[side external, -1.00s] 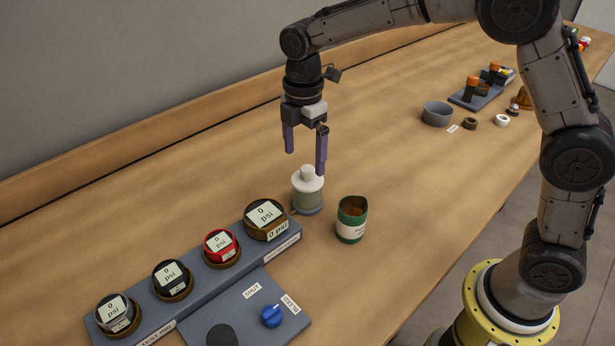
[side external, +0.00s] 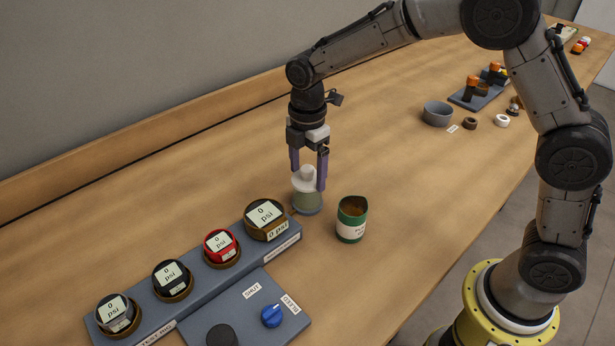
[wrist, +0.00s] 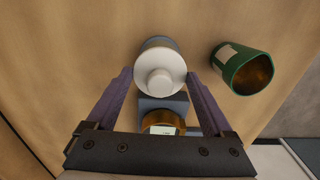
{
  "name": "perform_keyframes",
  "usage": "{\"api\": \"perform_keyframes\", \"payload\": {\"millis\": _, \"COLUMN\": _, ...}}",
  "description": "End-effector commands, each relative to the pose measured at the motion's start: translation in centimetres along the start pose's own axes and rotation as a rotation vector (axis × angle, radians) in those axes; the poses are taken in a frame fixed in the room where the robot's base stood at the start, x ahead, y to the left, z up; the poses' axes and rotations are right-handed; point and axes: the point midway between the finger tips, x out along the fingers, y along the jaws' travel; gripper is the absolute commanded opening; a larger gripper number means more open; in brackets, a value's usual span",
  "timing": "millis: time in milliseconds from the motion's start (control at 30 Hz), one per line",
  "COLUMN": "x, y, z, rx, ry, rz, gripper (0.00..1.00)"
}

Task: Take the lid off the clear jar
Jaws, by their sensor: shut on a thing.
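In the wrist view the lid (wrist: 160,68) lies between the fingertips and covers most of the jar. The lid is still on the jar; I cannot see any gap between them.
A green open can (side external: 351,220) with brown contents stands close to the right of the jar. The grey gauge rack (side external: 290,244) with several gauges is in front left. A blue knob (side external: 271,316) is on the panel. A grey bowl (side external: 437,114) is farther back. Table behind the jar is clear.

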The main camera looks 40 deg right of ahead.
Motion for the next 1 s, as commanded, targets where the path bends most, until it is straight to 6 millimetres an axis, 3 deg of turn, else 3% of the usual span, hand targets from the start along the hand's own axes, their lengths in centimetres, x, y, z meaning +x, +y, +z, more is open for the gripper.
{"api": "perform_keyframes", "payload": {"millis": 67, "x": 0.0, "y": 0.0, "z": 0.0, "rx": 0.000, "ry": 0.000, "rz": 0.001, "gripper": 0.33}}
{"api": "perform_keyframes", "payload": {"millis": 367, "x": -0.3, "y": 0.1, "z": 0.0, "rx": 0.000, "ry": 0.000, "rz": 0.002, "gripper": 0.33}}
{"api": "perform_keyframes", "payload": {"millis": 667, "x": -3.5, "y": 0.1, "z": 0.0, "rx": 0.000, "ry": 0.001, "rz": 0.005, "gripper": 0.33}}
{"api": "perform_keyframes", "payload": {"millis": 1000, "x": -9.9, "y": -6.5, "z": 1.6, "rx": 0.000, "ry": 0.001, "rz": 0.003, "gripper": 0.33}}
